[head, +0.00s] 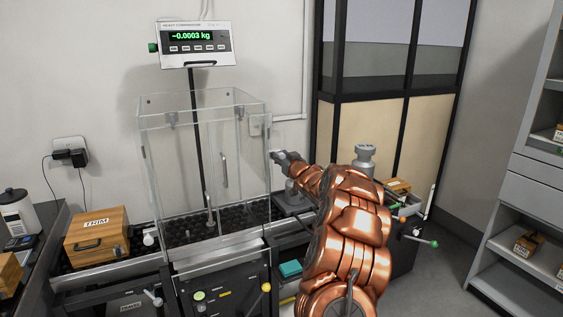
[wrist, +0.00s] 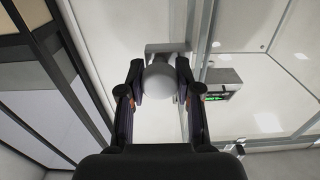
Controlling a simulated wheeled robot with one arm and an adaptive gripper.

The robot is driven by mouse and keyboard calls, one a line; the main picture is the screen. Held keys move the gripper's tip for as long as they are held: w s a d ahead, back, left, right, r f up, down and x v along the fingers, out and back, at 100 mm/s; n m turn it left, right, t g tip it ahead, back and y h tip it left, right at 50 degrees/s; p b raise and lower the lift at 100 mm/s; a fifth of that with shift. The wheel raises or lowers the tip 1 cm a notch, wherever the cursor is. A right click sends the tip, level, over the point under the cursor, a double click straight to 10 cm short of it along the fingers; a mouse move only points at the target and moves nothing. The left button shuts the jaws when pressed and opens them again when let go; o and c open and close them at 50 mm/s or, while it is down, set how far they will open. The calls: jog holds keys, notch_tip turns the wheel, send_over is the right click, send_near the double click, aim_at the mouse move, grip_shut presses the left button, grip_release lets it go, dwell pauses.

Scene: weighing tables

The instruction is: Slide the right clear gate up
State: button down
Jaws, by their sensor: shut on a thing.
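A clear-walled box (head: 177,160) stands over the weighing table, and its right clear gate (head: 256,165) forms the side nearest my arm. My gripper (head: 277,156) reaches in from the right at about mid-height of that side. In the wrist view my gripper (wrist: 160,66) is shut on a pale round knob (wrist: 160,83), with one finger on each side. A grey bracket (wrist: 166,48) joins the knob near the gate's edge. In the head view the knob is too small to make out. I cannot tell how high the gate stands.
A scale display (head: 198,44) reading -0.0003 kg hangs above the box. A wooden TRIM box (head: 97,237) sits to the left. A dark-framed partition (head: 385,100) stands behind my arm, and grey shelves (head: 525,215) are at the far right.

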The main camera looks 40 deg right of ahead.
jog(key=shift+r+p, duration=1.2)
jog(key=shift+r, duration=1.05)
jog(key=c, duration=1.1)
grip_release()
jog(key=shift+s+f, duration=0.1)
jog(key=shift+f, duration=0.1)
jog(key=shift+v, duration=5.9)
